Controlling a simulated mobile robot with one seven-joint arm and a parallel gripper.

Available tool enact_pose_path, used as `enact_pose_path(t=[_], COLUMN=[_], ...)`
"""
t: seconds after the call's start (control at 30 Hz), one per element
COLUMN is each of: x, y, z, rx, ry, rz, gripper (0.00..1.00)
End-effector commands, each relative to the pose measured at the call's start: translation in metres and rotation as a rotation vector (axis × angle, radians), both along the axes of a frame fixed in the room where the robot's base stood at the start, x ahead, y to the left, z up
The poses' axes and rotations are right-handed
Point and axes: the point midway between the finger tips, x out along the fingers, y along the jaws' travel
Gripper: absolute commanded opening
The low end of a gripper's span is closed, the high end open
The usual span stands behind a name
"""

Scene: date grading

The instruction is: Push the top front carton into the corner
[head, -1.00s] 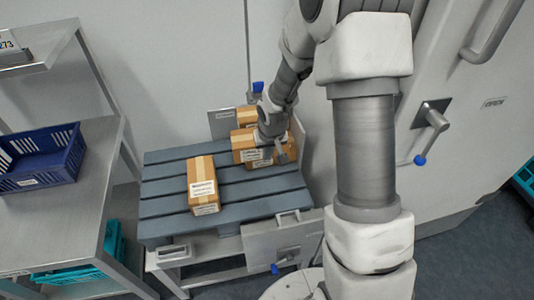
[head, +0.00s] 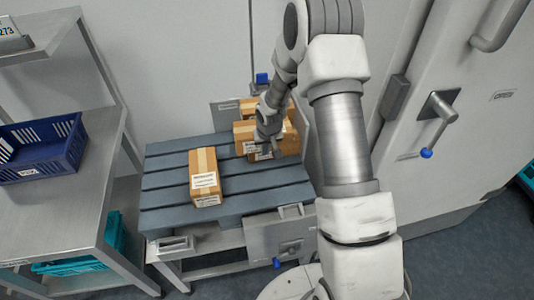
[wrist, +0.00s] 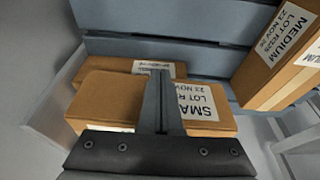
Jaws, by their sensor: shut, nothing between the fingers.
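Brown taped cartons stand in a group at the back right of a blue-grey slatted pallet (head: 165,181). A front carton (head: 289,139) of this group is partly hidden by my arm. In the wrist view a carton labelled SMALL (wrist: 105,100) lies under my fingers, with another carton (wrist: 115,66) just beyond it. My gripper (head: 265,152) is shut and empty, pointing down at the front of the group. In the wrist view the shut fingers (wrist: 162,95) overlap the SMALL carton; I cannot tell whether they touch it. Grey panels (head: 224,114) form the corner behind and right of the group.
A separate carton (head: 204,170) stands mid-pallet; a carton labelled MEDIUM (wrist: 265,75) shows at right in the wrist view. A steel shelf (head: 75,215) with a dark blue crate (head: 75,150) is at left. The pallet's left slats are clear.

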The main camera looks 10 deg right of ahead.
Motion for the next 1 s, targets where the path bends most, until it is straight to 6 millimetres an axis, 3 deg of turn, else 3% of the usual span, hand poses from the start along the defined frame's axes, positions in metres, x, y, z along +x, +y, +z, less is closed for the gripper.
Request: enact_pose_path(t=[0.33,0.7,1.0], x=[0.001,0.032,0.033], y=[0.000,0.000,0.000], z=[0.000,0.000,0.001], rx=[0.000,0.001,0.002], ry=[0.000,-0.002,-0.003], rz=[0.000,-0.001,0.001], gripper=[0.00,0.00,0.00])
